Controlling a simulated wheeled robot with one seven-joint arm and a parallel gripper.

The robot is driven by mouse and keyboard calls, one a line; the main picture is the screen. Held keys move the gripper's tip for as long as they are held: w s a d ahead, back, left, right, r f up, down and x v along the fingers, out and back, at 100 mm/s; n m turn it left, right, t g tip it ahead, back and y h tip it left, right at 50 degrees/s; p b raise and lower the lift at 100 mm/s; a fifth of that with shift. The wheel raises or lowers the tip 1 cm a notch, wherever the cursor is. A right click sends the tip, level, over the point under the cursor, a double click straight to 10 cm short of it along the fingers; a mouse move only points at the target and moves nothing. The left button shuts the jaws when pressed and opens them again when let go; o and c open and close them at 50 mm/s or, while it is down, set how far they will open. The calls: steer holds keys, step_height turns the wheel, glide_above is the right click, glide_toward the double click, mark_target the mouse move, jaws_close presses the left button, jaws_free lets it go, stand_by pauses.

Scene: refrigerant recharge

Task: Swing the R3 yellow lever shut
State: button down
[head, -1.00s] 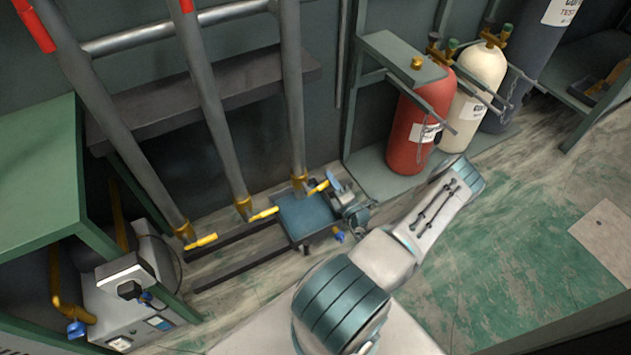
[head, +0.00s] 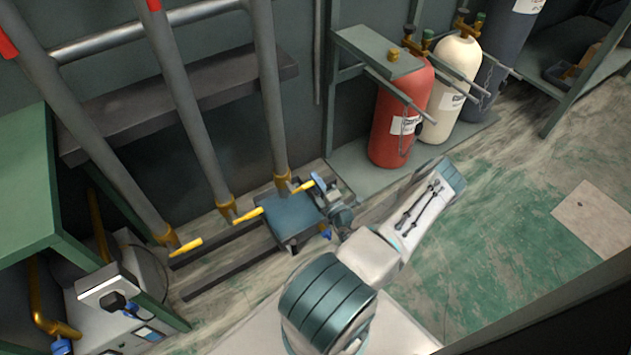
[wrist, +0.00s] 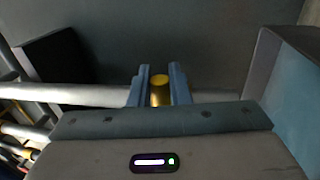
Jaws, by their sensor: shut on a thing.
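Three yellow levers sit at the feet of the grey pipes in the head view: one at the left (head: 186,247), one in the middle (head: 248,214) and one at the right (head: 302,188). No R3 label is readable; my gripper is at the right lever. My gripper (head: 318,183) has its blue fingers at that lever's outer end. In the wrist view the two fingers of my gripper (wrist: 160,88) close on both sides of a yellow, round-ended piece, the lever (wrist: 160,93). Most of the lever is hidden there by my gripper's body.
A blue-grey box (head: 287,218) stands just below the right lever, close to my wrist. Dark floor rails (head: 222,276) run to its left. A red cylinder (head: 398,115) and a cream cylinder (head: 450,90) stand at the back right.

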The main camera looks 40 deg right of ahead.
steer(key=c, duration=1.4)
jaws_free()
steer(key=p+v, duration=0.3)
steer(key=v, duration=1)
steer(key=shift+s+f, duration=0.2)
steer(key=shift+s, duration=0.15)
